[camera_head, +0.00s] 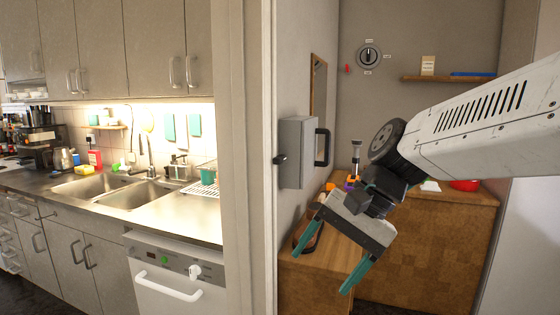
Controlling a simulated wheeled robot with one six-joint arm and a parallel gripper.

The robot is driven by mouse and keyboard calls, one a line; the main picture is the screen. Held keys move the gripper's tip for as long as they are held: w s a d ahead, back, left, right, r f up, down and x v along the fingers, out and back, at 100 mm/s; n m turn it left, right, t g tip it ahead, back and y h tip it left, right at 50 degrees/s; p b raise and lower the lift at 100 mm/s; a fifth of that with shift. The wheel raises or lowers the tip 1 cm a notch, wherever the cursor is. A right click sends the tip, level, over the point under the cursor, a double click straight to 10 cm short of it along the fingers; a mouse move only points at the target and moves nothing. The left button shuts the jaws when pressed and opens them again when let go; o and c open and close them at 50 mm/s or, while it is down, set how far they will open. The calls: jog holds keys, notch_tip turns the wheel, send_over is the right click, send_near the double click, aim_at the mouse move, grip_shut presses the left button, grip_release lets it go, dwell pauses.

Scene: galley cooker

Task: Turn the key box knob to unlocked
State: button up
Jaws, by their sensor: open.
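The grey key box (298,152) is mounted on the side wall, just past the door frame. A small black knob (280,159) sticks out from its left side, seen edge-on, so its setting cannot be told. A black bar handle (322,147) is on its right side. My gripper (321,272) hangs below and to the right of the box. Its two teal fingers are spread apart with nothing between them, pointing down and left over a wooden counter. It is apart from the box and the knob.
A round dial (369,55) with small labels around it is on the back wall, beside a shelf (448,77). A wooden counter (323,265) with small items lies below my gripper. A sink (135,193) and dishwasher (172,285) are left of the door frame (252,160).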

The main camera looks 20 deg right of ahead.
jog(key=w+r+m+t+y, duration=0.1)
jog(key=w+r+m+y, duration=0.15)
jog(key=w, duration=0.35)
jog(key=w+r+m+t+y, duration=0.1)
jog(key=w+m, duration=0.2)
jog(key=w, duration=0.3)
jog(key=m+t+y, duration=0.5)
jog(key=m+t, duration=0.3)
jog(key=m, duration=0.4)
send_near(283, 160)
jog(key=x, duration=0.9)
jog(key=shift+w+a, duration=0.15)
jog(key=shift+w, duration=0.05)
jog(key=c, duration=1)
